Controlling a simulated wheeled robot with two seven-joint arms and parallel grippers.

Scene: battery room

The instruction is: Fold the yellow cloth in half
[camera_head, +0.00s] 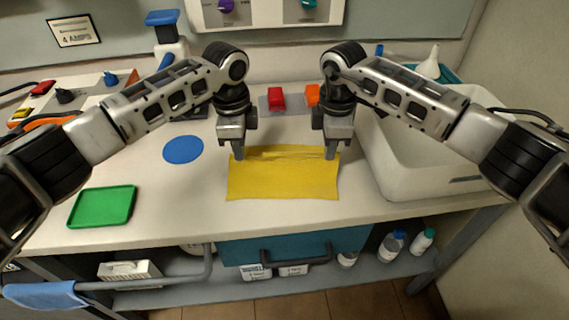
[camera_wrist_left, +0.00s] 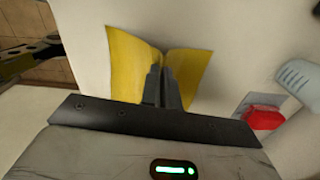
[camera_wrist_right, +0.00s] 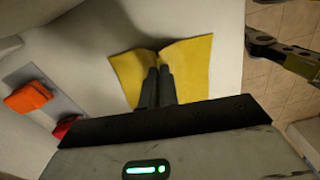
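The yellow cloth (camera_head: 283,180) lies on the white counter, spread out, with a raised ridge along its far edge. My left gripper (camera_head: 240,154) is at the cloth's far left corner, and my right gripper (camera_head: 331,153) is at its far right corner. In the left wrist view the fingers (camera_wrist_left: 163,88) are together with the cloth (camera_wrist_left: 130,65) creased up between them. In the right wrist view the fingers (camera_wrist_right: 157,88) are also together, with the cloth (camera_wrist_right: 190,65) pinched at them. The cloth's far edge is partly hidden by the grippers.
A white basin (camera_head: 400,165) stands right of the cloth. A green tray (camera_head: 102,206) and a blue disc (camera_head: 183,149) lie to the left. Red (camera_head: 276,98) and orange (camera_head: 312,95) blocks sit on a grey plate behind. Counter around the cloth's left side is clear.

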